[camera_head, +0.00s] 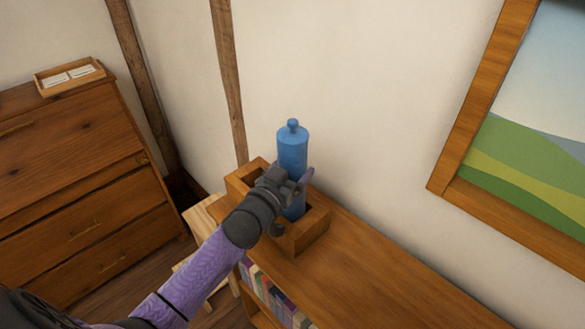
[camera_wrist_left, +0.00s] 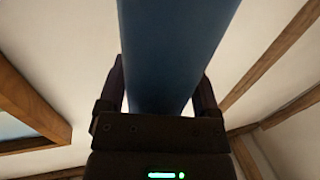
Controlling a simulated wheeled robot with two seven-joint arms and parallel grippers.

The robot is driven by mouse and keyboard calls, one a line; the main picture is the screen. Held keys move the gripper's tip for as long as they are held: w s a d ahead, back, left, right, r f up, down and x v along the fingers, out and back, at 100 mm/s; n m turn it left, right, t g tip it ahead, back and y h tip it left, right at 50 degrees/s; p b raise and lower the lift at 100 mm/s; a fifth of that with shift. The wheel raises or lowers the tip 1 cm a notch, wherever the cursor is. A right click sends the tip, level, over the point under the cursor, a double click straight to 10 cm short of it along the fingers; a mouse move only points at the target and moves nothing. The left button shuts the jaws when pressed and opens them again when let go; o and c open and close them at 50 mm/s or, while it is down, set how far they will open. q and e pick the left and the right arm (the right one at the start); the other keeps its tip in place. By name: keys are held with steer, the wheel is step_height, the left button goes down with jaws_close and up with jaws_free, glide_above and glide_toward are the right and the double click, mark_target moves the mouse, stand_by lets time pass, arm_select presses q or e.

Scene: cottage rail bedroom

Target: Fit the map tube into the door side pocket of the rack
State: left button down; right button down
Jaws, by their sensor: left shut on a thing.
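The blue map tube (camera_head: 292,150), with a round knob on top, stands upright at the wooden rack (camera_head: 309,238). My left gripper (camera_head: 298,184) is shut on the tube around its middle. In the left wrist view the tube (camera_wrist_left: 175,50) runs between the two fingers. The tube's lower part is over or in the rack's right-hand pocket; its bottom end is hidden, so I cannot tell how deep it is. The rack's left-hand pocket is partly hidden behind my gripper and looks empty. My right gripper is not in view.
The rack stands on a wooden bookcase (camera_head: 365,268) against the wall, with books (camera_head: 273,291) below. Bare bookcase top lies right of the rack. A framed picture (camera_head: 520,145) hangs at right. A dresser (camera_head: 75,190) with a small tray (camera_head: 69,78) stands at left.

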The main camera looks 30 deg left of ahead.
arm_select(q)
jaws_free()
steer(key=s, duration=1)
steer(key=shift+a+p, duration=0.35)
steer(key=shift+a, duration=0.05)
